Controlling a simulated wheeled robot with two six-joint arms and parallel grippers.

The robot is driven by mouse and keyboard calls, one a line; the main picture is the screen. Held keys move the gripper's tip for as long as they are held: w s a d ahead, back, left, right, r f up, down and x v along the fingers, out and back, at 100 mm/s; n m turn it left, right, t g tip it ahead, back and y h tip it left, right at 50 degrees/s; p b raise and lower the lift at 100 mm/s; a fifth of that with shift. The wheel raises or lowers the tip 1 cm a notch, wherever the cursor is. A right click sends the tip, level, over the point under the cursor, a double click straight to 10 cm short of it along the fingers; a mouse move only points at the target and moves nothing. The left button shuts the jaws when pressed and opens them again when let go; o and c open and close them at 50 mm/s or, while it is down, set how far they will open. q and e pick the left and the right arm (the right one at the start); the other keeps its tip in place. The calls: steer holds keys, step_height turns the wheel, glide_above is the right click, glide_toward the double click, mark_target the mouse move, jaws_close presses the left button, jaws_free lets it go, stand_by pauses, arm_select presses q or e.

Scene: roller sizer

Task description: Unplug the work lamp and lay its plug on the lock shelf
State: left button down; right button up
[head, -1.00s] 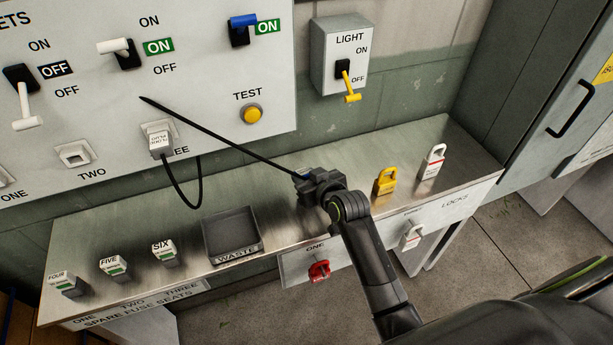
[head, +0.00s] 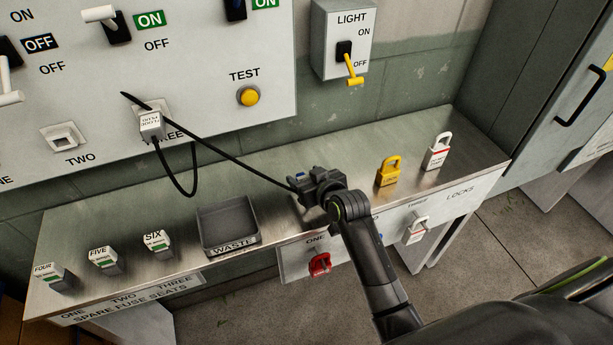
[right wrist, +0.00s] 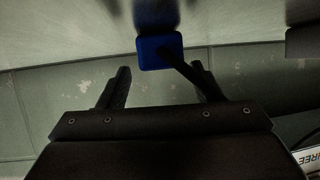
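The blue plug (right wrist: 160,52) shows in the right wrist view just beyond my right fingertips, with a dark cord (right wrist: 187,64) running from it. The fingers stand apart on either side, with no clear contact. In the head view my right gripper (head: 302,184) is low over the metal lock shelf (head: 352,176); only a bit of blue shows at its tips. The black cord (head: 215,150) runs up left from it across the panel front. Whether the plug rests on the shelf is hard to tell. My left gripper is out of view.
A yellow padlock (head: 388,172) and a white padlock (head: 437,151) stand right of the gripper. The WASTE tray (head: 229,243) is to its left. A grey cabinet (head: 540,90) stands at right.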

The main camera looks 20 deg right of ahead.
steer(key=shift+s, duration=0.1)
steer(key=b+v, duration=0.1)
steer(key=v, duration=1.6)
steer(key=shift+s+d, duration=0.1)
stand_by(0.3)
